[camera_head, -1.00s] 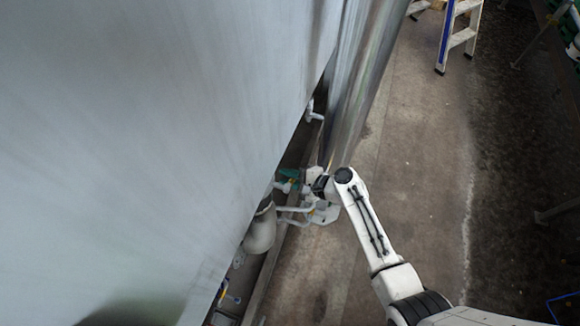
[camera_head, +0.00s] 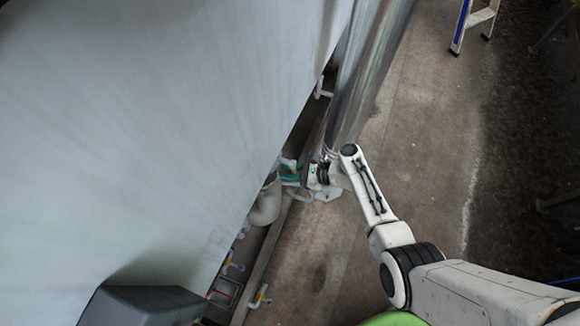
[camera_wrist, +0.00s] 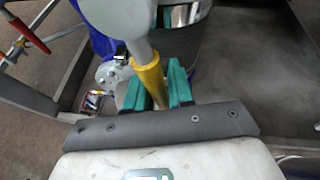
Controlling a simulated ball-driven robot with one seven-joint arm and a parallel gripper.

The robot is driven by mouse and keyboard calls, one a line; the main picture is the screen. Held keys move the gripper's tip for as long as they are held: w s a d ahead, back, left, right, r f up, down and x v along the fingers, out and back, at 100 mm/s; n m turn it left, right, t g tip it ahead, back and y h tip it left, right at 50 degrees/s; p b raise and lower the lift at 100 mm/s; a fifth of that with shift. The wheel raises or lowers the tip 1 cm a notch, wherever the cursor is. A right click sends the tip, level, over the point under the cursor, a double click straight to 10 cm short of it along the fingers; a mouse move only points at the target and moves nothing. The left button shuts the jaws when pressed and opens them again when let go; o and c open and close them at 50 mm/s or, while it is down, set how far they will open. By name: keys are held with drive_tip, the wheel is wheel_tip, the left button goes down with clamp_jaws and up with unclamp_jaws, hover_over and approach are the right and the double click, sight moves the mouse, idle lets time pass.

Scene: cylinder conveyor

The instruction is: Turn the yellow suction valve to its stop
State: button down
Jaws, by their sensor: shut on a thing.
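The yellow valve handle (camera_wrist: 149,76) stands between the green fingers of my gripper (camera_wrist: 157,80) in the wrist view. The fingers are shut on it, one on each side. A rounded pale grey part (camera_wrist: 120,14) covers its upper end, and the lower end is hidden behind the gripper. In the head view my gripper (camera_head: 291,172) is low beside the large pale wall, close to a white pipe elbow (camera_head: 266,203). The held handle is too small and covered to make out clearly there.
A large pale wall (camera_head: 150,120) fills the left. A shiny metal column (camera_head: 362,85) rises just behind my gripper. Small valves with yellow parts (camera_head: 260,297) lie lower left. A red handle (camera_wrist: 28,34) shows in the wrist view.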

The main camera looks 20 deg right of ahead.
drive_tip(key=shift+s+f, duration=0.1)
idle(0.3)
drive_tip(key=c, duration=1.1)
unclamp_jaws()
drive_tip(key=p+v, duration=0.1)
drive_tip(key=v, duration=1)
